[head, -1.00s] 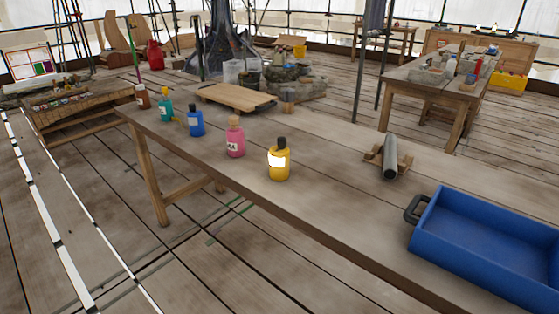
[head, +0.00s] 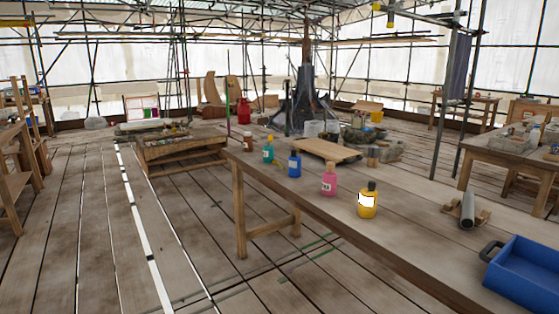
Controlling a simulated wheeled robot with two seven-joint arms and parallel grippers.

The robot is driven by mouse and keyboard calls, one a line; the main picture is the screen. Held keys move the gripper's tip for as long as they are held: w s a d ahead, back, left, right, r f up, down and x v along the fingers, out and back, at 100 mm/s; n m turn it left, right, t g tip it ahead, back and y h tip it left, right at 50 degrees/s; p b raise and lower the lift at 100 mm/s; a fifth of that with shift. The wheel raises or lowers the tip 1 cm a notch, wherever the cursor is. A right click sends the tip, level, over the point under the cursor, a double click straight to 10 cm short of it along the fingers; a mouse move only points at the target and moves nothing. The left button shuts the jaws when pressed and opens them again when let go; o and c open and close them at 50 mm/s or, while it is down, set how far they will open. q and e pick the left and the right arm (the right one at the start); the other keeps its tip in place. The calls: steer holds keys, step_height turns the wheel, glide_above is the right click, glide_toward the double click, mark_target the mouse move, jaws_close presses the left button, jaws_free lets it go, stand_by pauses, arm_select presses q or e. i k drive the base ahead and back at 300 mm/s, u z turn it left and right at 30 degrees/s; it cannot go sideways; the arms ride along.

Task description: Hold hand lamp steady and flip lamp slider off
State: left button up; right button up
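A grey cylinder (head: 467,211), which may be the hand lamp, lies in a small wooden cradle (head: 482,216) on the long wooden table, left of a blue tray. Its round end faces me. I cannot make out a slider on it at this size. Neither of my grippers shows in the head view.
The long table (head: 400,240) also bears a blue tray (head: 515,285), a yellow bottle (head: 367,202), a pink bottle (head: 329,180), a blue bottle (head: 295,164) and a wooden board (head: 322,150). Plank floor left of the table is open. A low bench (head: 180,151) stands farther back.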

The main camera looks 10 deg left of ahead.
mark_target(372, 184)
steer(key=z, duration=0.65)
steer(key=k, duration=0.25)
steer(key=u, duration=1.55)
steer(key=i, duration=1.95)
steer(key=z, duration=1.8)
steer(key=i, duration=0.85)
steer(key=z, duration=0.75)
